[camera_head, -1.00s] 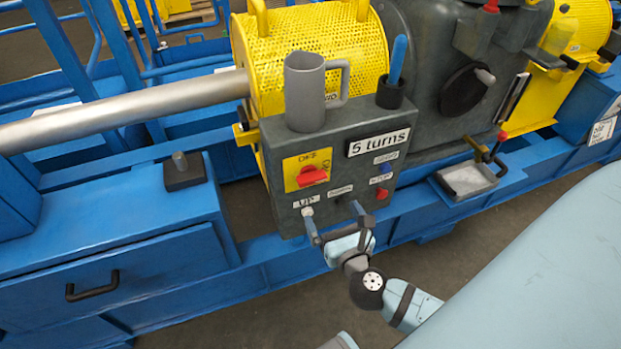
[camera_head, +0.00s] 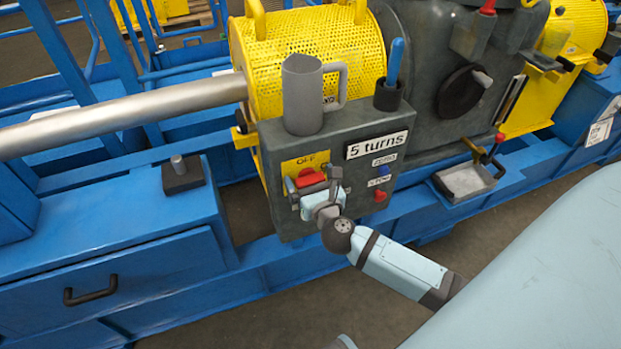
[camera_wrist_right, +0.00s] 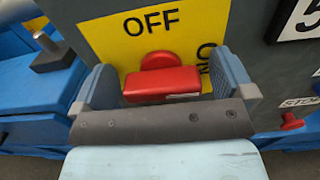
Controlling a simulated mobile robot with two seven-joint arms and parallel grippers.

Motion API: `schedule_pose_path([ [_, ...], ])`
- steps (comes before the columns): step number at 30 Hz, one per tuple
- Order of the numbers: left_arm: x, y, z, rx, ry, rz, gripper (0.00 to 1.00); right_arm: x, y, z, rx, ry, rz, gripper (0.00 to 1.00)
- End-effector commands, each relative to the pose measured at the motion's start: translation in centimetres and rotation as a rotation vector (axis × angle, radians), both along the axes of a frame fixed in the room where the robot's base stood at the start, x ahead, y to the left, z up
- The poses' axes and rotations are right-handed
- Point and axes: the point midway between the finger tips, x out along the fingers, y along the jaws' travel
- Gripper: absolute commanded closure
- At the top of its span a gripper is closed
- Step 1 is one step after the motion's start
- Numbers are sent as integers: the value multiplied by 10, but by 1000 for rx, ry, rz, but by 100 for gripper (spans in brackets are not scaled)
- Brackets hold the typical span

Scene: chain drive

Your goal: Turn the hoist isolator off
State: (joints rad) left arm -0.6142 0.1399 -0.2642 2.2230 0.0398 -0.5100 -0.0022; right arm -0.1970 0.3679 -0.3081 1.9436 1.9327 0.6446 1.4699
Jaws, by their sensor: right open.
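The hoist isolator is a red handle (camera_head: 311,178) on a yellow plate (camera_head: 293,166) on the front of the dark grey control box. In the right wrist view the red handle (camera_wrist_right: 162,85) lies about level, with OFF printed above it and ON at its right, partly hidden by a finger. My right gripper (camera_head: 314,181) is open in front of the isolator. In the right wrist view the fingers of my right gripper (camera_wrist_right: 160,78) stand on either side of the handle, with gaps visible. My left gripper is not in view.
A grey mug (camera_head: 303,95) and a black cup with a blue-handled tool (camera_head: 394,68) stand on the control box (camera_head: 352,132). A "5 turns" label (camera_head: 377,144) and a red button (camera_head: 380,196) are right of the isolator. A metal tray (camera_head: 462,184) sits further right.

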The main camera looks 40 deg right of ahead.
Motion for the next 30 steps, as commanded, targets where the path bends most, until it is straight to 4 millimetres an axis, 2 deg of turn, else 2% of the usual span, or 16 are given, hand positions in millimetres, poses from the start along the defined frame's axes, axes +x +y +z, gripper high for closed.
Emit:
schedule_pose_path([
  [1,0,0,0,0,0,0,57,0,0,0,0,0,0,0],
  [2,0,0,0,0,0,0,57,0,0,0,0,0,0,5],
  [6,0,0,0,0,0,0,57,0,0,0,0,0,0,37],
  [8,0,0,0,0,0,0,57,0,0,0,0,0,0,47],
  [20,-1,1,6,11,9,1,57,0,1,3,-66,18,0,47],
  [30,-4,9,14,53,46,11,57,0,3,6,-317,79,-1,47],
])
